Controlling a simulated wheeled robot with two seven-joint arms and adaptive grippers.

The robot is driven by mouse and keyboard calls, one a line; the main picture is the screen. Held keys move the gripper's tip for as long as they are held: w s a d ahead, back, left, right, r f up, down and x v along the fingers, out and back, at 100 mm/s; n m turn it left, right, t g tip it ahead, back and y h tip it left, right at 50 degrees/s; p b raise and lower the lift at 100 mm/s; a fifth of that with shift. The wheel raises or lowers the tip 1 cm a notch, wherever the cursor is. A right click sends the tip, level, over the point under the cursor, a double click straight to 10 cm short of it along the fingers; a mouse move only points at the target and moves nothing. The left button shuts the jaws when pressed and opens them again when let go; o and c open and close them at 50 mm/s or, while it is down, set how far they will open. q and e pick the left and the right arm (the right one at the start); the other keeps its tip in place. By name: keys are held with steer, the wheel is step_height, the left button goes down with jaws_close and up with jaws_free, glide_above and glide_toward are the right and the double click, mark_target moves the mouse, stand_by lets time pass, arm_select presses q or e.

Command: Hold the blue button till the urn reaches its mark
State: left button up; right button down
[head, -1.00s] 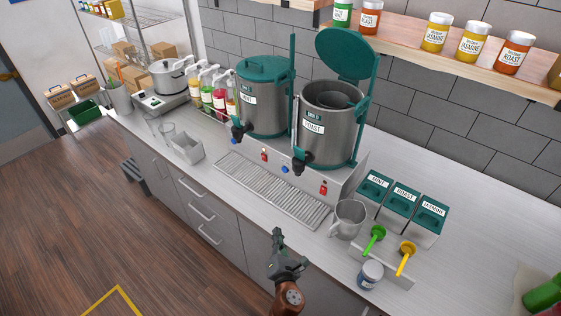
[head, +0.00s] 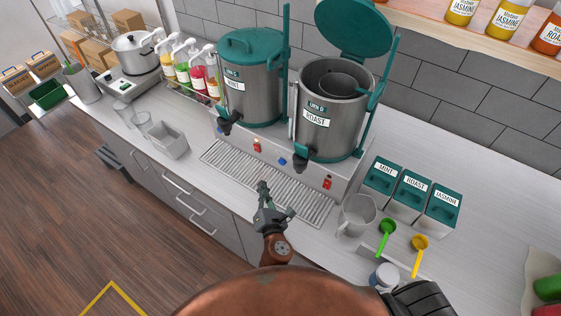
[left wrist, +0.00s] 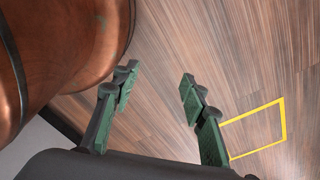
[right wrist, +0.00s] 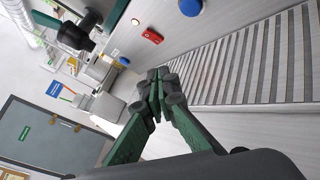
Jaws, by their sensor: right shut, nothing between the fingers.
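Two steel urns stand on a base: the MINT urn (head: 250,100) with its teal lid shut, and the ROAST urn (head: 328,85) with its lid raised. One blue button (head: 282,161) is on the base front between the urns; another (head: 220,130) is at the left, below the MINT tap. My right gripper (head: 263,187) is shut and empty over the drip tray, apart from the buttons. In the right wrist view its fingertips (right wrist: 160,75) are together, with a blue button (right wrist: 190,7) beyond them. My left gripper (left wrist: 158,76) is open and empty above the floor.
The slatted drip tray (head: 225,160) lies before the base. Red switches (head: 257,146) (head: 327,182) sit near the buttons. A steel pitcher (head: 355,215), green scoop (head: 386,235), yellow scoop (head: 418,250) and labelled canisters (head: 412,190) stand to the right.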

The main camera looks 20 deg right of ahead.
mark_target(282, 162)
steer(key=w+d, duration=0.2)
steer(key=shift+d, duration=0.35)
steer(key=w+d, duration=0.2)
steer(key=shift+d, duration=0.3)
steer(key=shift+w+d+p, duration=0.45)
steer(key=shift+w+d, duration=0.2)
steer(key=shift+d, duration=0.15)
arm_select(q)
steer(key=shift+w+r, duration=0.25)
steer(key=shift+w, duration=0.3)
steer(key=shift+w+r, duration=0.25)
steer(key=shift+w, duration=0.25)
steer(key=shift+w, duration=0.2)
steer(key=shift+w, duration=0.3)
steer(key=shift+s, duration=0.1)
steer(key=shift+r, duration=0.1)
arm_select(e)
steer(key=shift+w+d, duration=0.1)
steer(key=shift+d, duration=0.05)
